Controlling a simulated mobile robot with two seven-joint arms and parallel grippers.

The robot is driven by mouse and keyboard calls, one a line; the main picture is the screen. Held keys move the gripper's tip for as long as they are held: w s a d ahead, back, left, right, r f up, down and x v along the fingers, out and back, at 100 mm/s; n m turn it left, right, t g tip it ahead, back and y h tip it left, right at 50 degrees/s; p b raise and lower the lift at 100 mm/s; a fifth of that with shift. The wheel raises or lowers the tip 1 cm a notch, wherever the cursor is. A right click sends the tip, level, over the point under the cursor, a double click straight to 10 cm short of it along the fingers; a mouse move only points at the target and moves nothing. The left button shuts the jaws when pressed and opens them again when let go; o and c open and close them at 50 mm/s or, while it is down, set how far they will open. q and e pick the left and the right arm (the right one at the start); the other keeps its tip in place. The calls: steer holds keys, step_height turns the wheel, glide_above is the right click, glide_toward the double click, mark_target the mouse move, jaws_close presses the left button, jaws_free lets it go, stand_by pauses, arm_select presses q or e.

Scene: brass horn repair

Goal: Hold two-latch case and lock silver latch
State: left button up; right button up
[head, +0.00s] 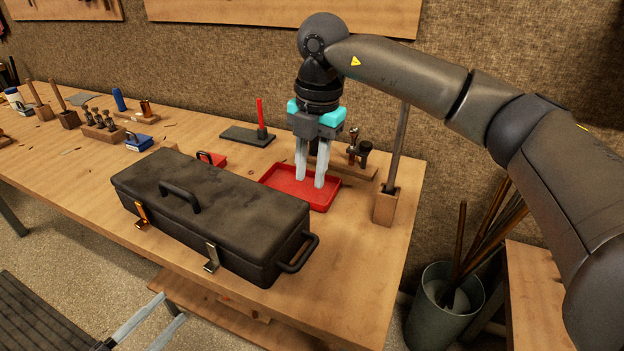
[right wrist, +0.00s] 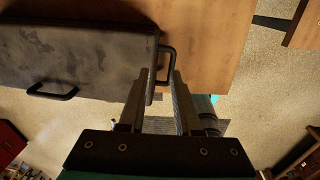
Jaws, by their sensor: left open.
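The dark two-latch case (head: 240,200) lies closed on the bench, its top handle (head: 180,196) up. A brass latch (head: 141,215) and, to its right, a silver latch (head: 211,257) are on its front. The silver latch's lower tab sticks out a little; I cannot tell whether it is locked. A side handle (head: 299,255) is on the right end; it also shows in the right wrist view (right wrist: 168,66). My left gripper (head: 172,306) is open and empty, low before the bench. My right gripper (head: 310,184) points down behind the case, fingers apart and empty.
A red tray (head: 325,197) is behind the case, below my right gripper. A wooden post stand (head: 385,206) and a small tool rack (head: 350,168) are beside it. Small tools and blocks are at the back left. The bench's front right corner is clear.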

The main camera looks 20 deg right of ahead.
mark_target(315, 240)
steer(key=shift+g+h, duration=0.5)
steer(key=shift+h, duration=0.1)
steer(key=s+f, duration=0.1)
steer(key=f, duration=0.9)
steer(key=s+f, duration=0.1)
steer(key=f, duration=0.5)
steer(key=shift+s+a, duration=0.1)
steer(key=shift+s, duration=0.2)
steer(key=shift+c, duration=0.4)
jaws_close()
